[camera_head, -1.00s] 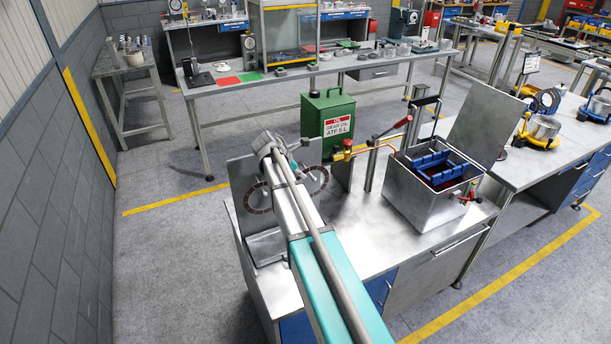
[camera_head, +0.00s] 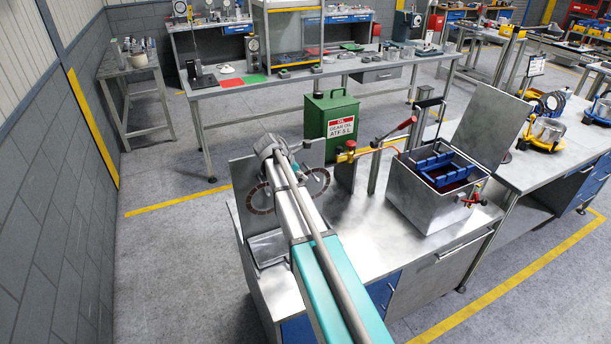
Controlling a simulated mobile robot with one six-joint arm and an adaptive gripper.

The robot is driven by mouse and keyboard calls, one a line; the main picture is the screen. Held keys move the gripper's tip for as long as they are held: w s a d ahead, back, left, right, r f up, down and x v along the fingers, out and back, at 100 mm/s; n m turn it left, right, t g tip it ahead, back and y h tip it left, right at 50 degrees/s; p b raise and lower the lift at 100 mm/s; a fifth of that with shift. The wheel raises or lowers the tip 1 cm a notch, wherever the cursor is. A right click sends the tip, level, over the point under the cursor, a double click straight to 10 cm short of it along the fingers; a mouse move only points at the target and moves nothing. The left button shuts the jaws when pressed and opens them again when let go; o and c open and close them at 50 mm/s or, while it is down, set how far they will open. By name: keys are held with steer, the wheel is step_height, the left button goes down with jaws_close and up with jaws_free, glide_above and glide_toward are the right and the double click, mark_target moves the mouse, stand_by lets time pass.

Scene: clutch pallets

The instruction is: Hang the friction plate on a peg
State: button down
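A dark friction ring (camera_head: 262,209) shows left of my arm against the upright grey metal panel (camera_head: 240,176). A second dark ring edge (camera_head: 326,185) shows right of my arm, near the panel's right side. My arm covers the middle, so I cannot tell whether these are two plates, or whether either hangs on a peg. The pegs are not discernible. My gripper (camera_head: 291,165) is at the end of the arm, just in front of the panel and mostly hidden by the wrist. I cannot see its fingertips clearly or whether it holds a ring.
A shallow metal tray (camera_head: 267,250) lies at the panel's foot. A green oil can (camera_head: 331,122) stands behind the bench. The bench front middle is clear.

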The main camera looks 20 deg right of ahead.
steer(key=c, duration=0.7)
jaws_free()
steer(key=shift+p+v, duration=2.8)
steer(key=shift+v, duration=0.75)
